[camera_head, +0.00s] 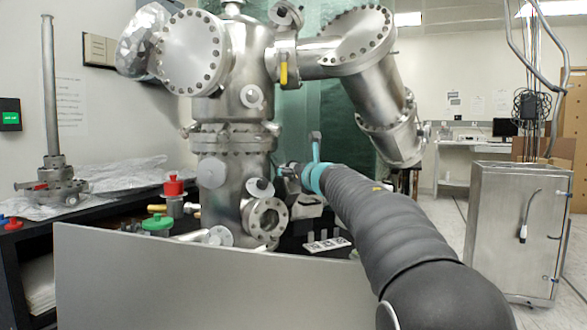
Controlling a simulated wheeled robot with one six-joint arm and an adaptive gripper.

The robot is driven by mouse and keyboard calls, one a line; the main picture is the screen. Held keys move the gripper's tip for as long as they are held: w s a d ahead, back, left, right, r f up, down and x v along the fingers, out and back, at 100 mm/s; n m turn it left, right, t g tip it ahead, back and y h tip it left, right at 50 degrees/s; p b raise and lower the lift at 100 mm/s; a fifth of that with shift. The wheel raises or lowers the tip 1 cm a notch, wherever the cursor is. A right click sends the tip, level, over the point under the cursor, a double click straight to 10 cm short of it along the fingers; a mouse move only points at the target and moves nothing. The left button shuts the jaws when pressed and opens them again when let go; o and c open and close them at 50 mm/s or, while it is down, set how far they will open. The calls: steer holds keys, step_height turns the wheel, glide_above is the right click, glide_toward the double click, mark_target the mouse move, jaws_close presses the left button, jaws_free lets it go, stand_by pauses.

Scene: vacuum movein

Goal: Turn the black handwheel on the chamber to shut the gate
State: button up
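The steel chamber (232,110) stands upright at the centre left, with several bolted flanges. A small black round part (262,184) sits on its lower right side, above a round window flange (265,217). It may be the black handwheel, but it is too small to be sure. My arm, in a dark ribbed sleeve, reaches from the lower right to the chamber. My gripper (284,172) is at the far end, past the teal wrist ring, just right of the black part. The wrist largely hides its fingers, so opening and contact cannot be made out.
A grey panel (200,285) stands in front of the chamber base. A red-capped valve (173,186) and a green knob (157,223) are at left. A large angled steel tube (385,100) hangs above my arm. A metal cabinet (512,230) stands at right.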

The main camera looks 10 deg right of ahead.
steer(key=shift+w, duration=0.2)
steer(key=c, duration=1.2)
steer(key=shift+a+m+h, duration=0.1)
steer(key=shift+m+h, duration=0.2)
